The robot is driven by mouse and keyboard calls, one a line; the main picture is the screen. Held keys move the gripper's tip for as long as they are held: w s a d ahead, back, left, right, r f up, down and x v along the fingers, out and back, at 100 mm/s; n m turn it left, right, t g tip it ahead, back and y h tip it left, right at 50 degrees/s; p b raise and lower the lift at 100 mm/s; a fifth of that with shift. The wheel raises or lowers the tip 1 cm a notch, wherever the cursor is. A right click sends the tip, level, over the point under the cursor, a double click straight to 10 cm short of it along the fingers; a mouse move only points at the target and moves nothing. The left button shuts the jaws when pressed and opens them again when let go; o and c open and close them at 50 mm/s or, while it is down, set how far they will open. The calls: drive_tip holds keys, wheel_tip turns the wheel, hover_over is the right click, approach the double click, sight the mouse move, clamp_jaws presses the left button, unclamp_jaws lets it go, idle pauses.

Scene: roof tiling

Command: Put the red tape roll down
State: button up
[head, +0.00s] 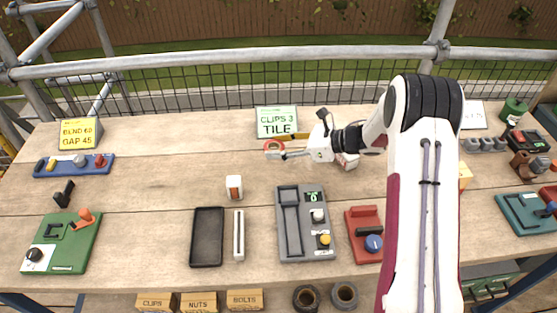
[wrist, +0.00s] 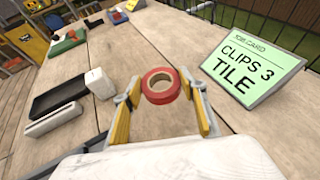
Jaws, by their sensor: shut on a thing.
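The red tape roll (wrist: 161,99) is a red ring with a tan core, held between the two fingertips of my gripper (wrist: 161,86) in the wrist view. The fingers have yellow inner sides and press on the roll from left and right. In the head view the roll (head: 274,144) shows at the end of my gripper (head: 273,152), in front of the green job card. Bare wooden planks lie below it. How far the roll is above the planks is hard to tell.
A job card (head: 277,122) reading "CLIPS 3 TILE" stands just behind the gripper. A white-and-orange block (head: 234,187), a black tray (head: 207,237) and a grey device (head: 304,222) stand nearer the front.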

sight(279, 166)
drive_tip(key=shift+f, duration=1.05)
drive_tip(key=shift+f, duration=1.9)
drive_tip(key=shift+f, duration=0.15)
drive_tip(key=o, duration=1)
drive_tip(key=shift+c, duration=0.2)
drive_tip(key=shift+r, duration=0.2)
drive_tip(key=v, duration=1.2)
drive_tip(key=shift+r, duration=0.1)
